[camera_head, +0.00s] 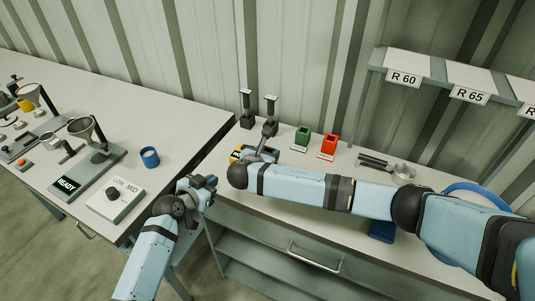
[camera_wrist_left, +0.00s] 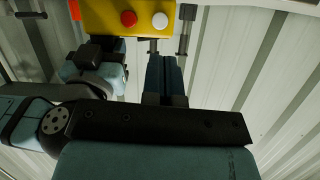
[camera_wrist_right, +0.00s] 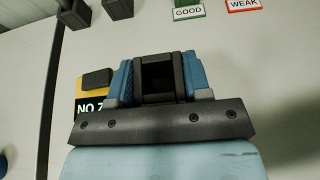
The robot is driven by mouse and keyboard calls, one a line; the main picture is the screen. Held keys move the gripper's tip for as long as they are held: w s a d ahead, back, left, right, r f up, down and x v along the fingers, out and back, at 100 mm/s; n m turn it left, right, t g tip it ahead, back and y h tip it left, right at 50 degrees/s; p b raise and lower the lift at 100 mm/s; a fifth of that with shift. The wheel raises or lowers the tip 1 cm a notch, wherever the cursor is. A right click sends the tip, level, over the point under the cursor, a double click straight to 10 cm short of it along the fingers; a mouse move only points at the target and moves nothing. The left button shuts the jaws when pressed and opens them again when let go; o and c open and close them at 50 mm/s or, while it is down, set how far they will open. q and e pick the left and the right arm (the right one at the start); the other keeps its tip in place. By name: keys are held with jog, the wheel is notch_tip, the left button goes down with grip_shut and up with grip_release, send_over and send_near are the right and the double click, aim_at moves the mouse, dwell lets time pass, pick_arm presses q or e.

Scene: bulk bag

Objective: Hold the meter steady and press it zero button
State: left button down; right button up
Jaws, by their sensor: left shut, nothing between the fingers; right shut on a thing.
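The yellow and black meter (camera_head: 236,154) sits at the left end of the right-hand bench in the head view, partly hidden by my right arm. In the left wrist view the meter (camera_wrist_left: 100,15) shows its yellow face with a red button (camera_wrist_left: 129,18) and a white button (camera_wrist_left: 160,20). My right gripper (camera_wrist_right: 160,78) is shut on a dark block-like part of it; a yellow and black label (camera_wrist_right: 88,105) shows beside the fingers. My left gripper (camera_wrist_left: 165,72) is shut and empty, its fingertips below the buttons in that view and apparently just apart from the face. It also shows in the head view (camera_head: 207,184).
Two dark posts (camera_head: 246,110) stand behind the meter. A green bin (camera_head: 302,136), a red bin (camera_head: 328,145) and a metal scoop (camera_head: 400,170) lie further right. The left bench (camera_head: 60,95) holds a READY display (camera_head: 67,185), a dial box (camera_head: 114,200) and a blue cup (camera_head: 150,157).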

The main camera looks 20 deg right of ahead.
aim_at(226, 180)
dwell(0.7)
pick_arm(q)
jog(key=f+m+g+y, duration=0.1)
jog(key=m, duration=0.1)
jog(key=s+a+f+m+g+y, duration=0.1)
jog(key=m, duration=0.1)
jog(key=f+m+g+y, duration=0.1)
jog(key=m+g, duration=0.1)
jog(key=shift+s+a+f+m, duration=0.3)
jog(key=shift+s+a+m, duration=0.05)
jog(key=shift+m, duration=0.05)
jog(key=shift+w+d, duration=3)
jog(key=shift+w, duration=0.2)
jog(key=shift+w+d, duration=0.1)
jog(key=shift+w, duration=0.05)
jog(key=shift+w+d, duration=0.2)
